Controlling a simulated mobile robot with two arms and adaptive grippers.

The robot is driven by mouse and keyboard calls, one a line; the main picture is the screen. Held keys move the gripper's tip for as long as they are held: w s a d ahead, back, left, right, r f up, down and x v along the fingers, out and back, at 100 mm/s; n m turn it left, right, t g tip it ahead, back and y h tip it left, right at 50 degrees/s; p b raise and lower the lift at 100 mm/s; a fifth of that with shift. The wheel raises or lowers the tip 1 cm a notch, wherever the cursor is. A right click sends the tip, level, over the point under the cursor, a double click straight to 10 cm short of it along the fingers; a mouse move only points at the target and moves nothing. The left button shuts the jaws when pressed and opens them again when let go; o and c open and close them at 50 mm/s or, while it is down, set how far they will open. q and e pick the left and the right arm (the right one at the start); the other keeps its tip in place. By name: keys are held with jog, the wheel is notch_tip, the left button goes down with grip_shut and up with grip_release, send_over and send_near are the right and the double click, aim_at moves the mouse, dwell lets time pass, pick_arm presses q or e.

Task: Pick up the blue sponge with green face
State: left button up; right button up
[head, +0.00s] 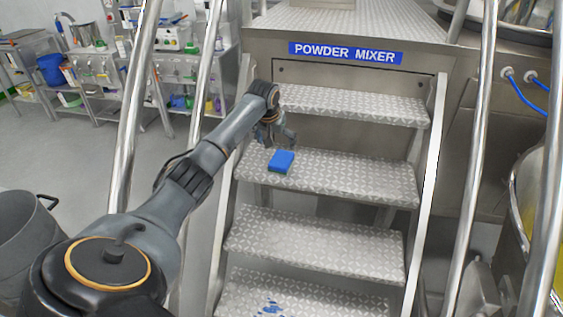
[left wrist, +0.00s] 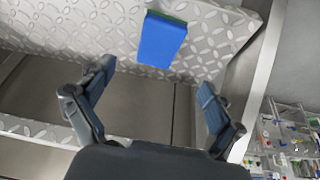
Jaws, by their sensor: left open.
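The blue sponge (head: 281,161) lies on a diamond-plate step of the metal stairs, near the step's left end. Only a thin green edge shows beneath its blue top. In the left wrist view the sponge (left wrist: 162,40) is at the top centre, beyond the fingertips. My left gripper (head: 275,137) is just above and behind the sponge in the head view, apart from it. In the left wrist view its two fingers (left wrist: 157,90) are spread wide with nothing between them. My right gripper is not in either view.
The steps (head: 335,178) run between steel handrails (head: 477,150) under a "POWDER MIXER" sign (head: 345,54). Blue marks (head: 270,307) lie on the lowest visible step. A grey bin (head: 28,235) stands at left, and cluttered benches (head: 100,70) at the back left.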

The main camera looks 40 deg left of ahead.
pick_arm(q)
send_over(281, 159)
jog(key=s, duration=0.2)
jog(key=f, duration=0.5)
jog(key=shift+d+f, duration=0.1)
jog(key=shift+d, duration=0.3)
jog(key=shift+b+x, duration=0.55)
jog(key=shift+x, duration=1.5)
jog(key=shift+c, duration=0.5)
jog(key=c, duration=0.9)
